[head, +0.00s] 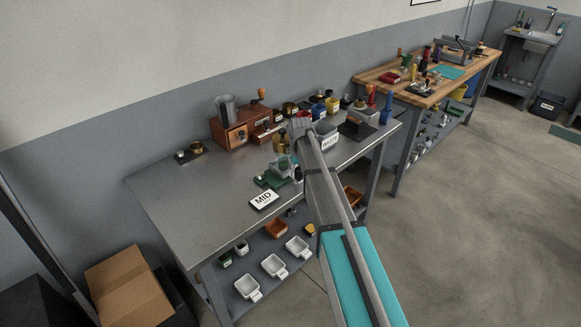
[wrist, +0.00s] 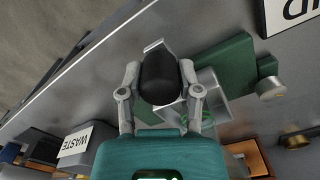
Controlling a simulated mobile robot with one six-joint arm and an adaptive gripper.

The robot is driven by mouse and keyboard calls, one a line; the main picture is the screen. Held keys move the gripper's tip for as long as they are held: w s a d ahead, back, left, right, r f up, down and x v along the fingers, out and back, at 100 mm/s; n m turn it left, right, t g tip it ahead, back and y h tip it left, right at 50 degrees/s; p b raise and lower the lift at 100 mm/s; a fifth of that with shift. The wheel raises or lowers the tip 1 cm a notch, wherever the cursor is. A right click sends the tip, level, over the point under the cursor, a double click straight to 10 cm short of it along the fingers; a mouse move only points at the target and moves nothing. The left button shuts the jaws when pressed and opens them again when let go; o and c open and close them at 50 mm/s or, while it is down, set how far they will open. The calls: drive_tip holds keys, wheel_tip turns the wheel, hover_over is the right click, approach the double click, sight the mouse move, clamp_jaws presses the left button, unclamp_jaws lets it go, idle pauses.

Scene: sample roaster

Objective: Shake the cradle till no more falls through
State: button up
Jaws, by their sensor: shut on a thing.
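The cradle is a grey metal piece (wrist: 208,85) on a green base (wrist: 232,62) in the wrist view. The green base also shows on the steel bench in the head view (head: 268,181). A black rounded handle (wrist: 159,78) stands at the cradle's side. My gripper (wrist: 159,85) is shut on this handle, one finger on each side. The cradle's inside and whatever lies under it are hidden from me. In the head view my arm partly covers this spot.
A grey bin labelled WASTE (wrist: 72,148) stands beside my gripper. A MID card (head: 264,200) lies in front of the green base. A wooden machine (head: 231,132) and several containers line the back of the bench. The bench's left part (head: 165,195) is mostly clear.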

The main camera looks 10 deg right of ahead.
drive_tip(key=shift+s+a, duration=0.5)
drive_tip(key=shift+a, duration=0.2)
drive_tip(key=shift+w+d, duration=0.85)
drive_tip(key=shift+d, duration=0.35)
drive_tip(key=shift+w+d, duration=0.85)
drive_tip(key=shift+d, duration=0.3)
drive_tip(key=shift+s+a, duration=0.9)
drive_tip(key=shift+a, duration=0.35)
drive_tip(key=shift+s+a, duration=0.8)
drive_tip(key=shift+a, duration=0.3)
